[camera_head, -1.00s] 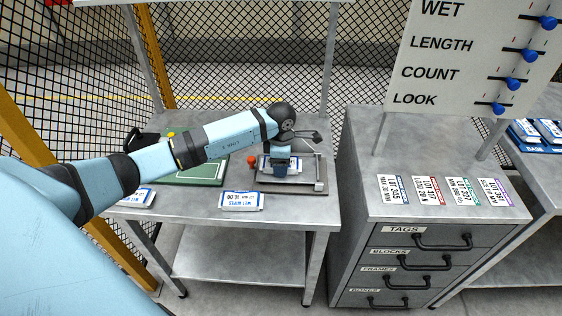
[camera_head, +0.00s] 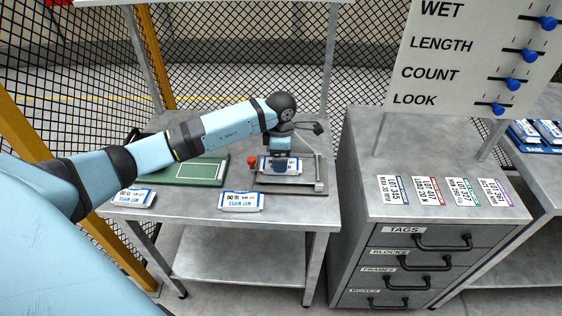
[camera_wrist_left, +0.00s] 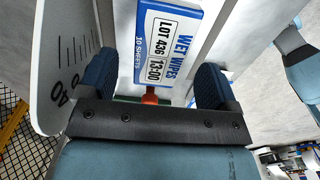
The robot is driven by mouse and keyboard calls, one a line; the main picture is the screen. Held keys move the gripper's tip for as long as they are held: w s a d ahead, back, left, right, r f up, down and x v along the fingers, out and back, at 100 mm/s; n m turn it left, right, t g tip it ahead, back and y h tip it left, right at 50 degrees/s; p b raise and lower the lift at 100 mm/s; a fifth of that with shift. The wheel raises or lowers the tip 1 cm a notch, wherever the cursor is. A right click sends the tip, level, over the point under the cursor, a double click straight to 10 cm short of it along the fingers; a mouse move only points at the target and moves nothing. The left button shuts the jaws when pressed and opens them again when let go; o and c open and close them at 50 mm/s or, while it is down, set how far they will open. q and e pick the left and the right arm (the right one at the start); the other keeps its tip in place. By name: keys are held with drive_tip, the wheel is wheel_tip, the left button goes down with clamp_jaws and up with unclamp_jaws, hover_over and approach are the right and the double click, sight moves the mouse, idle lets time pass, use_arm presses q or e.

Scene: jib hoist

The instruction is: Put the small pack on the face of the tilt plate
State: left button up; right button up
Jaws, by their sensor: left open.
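The tilt plate (camera_head: 308,186) is a grey metal fixture with a red knob (camera_head: 252,160) at the right of the left table. A small white and blue wet-wipes pack (camera_head: 265,164) lies on it, partly hidden by my gripper. My left gripper (camera_head: 280,166) is over this pack. In the left wrist view, the pack (camera_wrist_left: 172,45) shows its label "LOT 436 13:00" beyond and between the blue fingertips of the gripper (camera_wrist_left: 158,85). The fingers are open, with gaps at both sides of the pack. My right gripper is out of view.
Two more packs lie along the table's front, one in the middle (camera_head: 240,201) and one at left (camera_head: 134,198). A green board (camera_head: 196,171) lies behind them. A drawer cabinet (camera_head: 432,222) with tags on top stands to the right, under a slider panel (camera_head: 470,60).

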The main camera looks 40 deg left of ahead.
use_arm(q)
wheel_tip(320, 180, up, 8)
drive_tip(key=s+d+f+n+t+h, duration=0.1)
drive_tip(key=s+d+n+t+h, duration=0.1)
drive_tip(key=s+d+n+h, duration=0.5)
drive_tip(key=s+d+n+t+h, duration=0.1)
drive_tip(key=d+n+t+h, duration=0.1)
drive_tip(key=d+h, duration=0.65)
drive_tip(key=s+d+f+n+t+h, duration=0.1)
drive_tip(key=s+d+n+t+h, duration=0.2)
drive_tip(key=d, duration=0.8)
drive_tip(key=s+a+f+n+t+y, duration=0.1)
drive_tip(key=s+a+f+n+y, duration=0.2)
drive_tip(key=n, duration=0.8)
drive_tip(key=s+a+f+n+t+y, duration=0.1)
drive_tip(key=s+a+f+n+y, duration=0.1)
drive_tip(key=s+f+n+y, duration=0.5)
drive_tip(key=s+a+f+n+t+y, duration=0.1)
drive_tip(key=s+a+f+n+y, duration=0.2)
drive_tip(key=f+n, duration=0.6)
drive_tip(key=s+n+y, duration=0.2)
drive_tip(key=n, duration=0.4)
drive_tip(key=shift+s+a+f+t, duration=0.25)
drive_tip(key=shift+a+f+t, duration=0.05)
